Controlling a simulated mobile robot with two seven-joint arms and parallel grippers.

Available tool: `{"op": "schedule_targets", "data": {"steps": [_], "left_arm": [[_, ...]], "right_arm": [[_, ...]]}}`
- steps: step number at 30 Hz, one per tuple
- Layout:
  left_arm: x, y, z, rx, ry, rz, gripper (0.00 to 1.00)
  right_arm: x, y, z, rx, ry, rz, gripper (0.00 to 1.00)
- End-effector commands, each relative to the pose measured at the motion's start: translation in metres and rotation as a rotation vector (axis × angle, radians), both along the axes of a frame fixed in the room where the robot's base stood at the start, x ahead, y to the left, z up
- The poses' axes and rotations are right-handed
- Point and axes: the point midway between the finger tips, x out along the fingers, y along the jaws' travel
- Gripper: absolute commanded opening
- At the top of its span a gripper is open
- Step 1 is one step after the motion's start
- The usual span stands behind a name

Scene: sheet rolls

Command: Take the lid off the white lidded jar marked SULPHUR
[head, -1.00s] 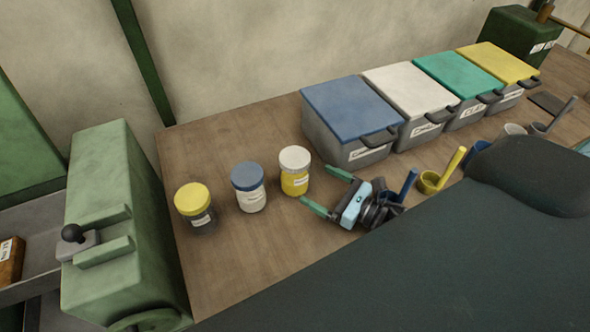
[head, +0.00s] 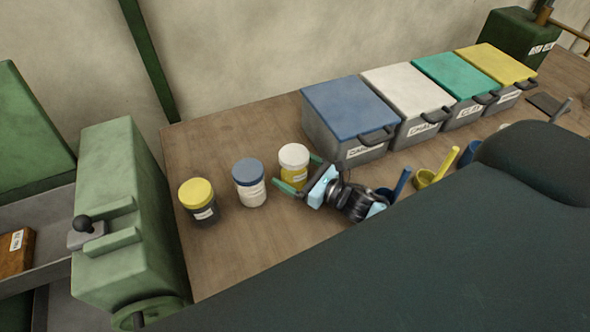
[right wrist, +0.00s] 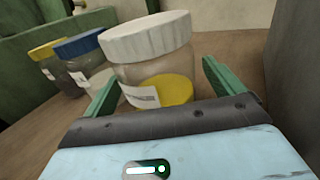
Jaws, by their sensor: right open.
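The white-lidded jar (head: 293,167) with yellow contents stands upright on the bench, its white lid (head: 294,155) on. In the right wrist view the jar (right wrist: 150,72) is large and close, and its label is too small to read. My right gripper (head: 299,174) is open, its green fingers pointing at the jar. In the right wrist view the fingers show on either side of the jar's lower part, below the lid; I cannot tell whether they touch it. My left gripper is not in view.
A blue-lidded jar (head: 249,182) and a yellow-lidded jar (head: 199,203) stand to the left. A grey bin with a blue lid (head: 347,104) stands close on the right, with more bins beyond. Scoops (head: 436,171) lie in front of the bins.

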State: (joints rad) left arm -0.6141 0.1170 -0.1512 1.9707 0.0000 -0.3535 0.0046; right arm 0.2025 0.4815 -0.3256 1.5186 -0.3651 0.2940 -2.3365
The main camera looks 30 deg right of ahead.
Motion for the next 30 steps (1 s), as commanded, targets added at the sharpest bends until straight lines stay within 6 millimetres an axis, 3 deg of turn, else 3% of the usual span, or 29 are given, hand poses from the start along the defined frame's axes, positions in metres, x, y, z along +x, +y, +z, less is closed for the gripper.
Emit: {"op": "schedule_targets", "data": {"steps": [5,18,30], "left_arm": [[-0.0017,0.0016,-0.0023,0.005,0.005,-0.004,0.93],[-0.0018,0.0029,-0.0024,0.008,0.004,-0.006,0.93],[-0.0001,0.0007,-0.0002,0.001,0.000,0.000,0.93]], "right_arm": [[-0.0005,0.0001,-0.0012,0.000,0.002,0.000,0.94],[-0.0006,-0.0002,-0.0009,0.000,0.001,0.000,0.37],[0.0000,-0.0002,0.0064,0.000,-0.002,0.001,0.37]]}}
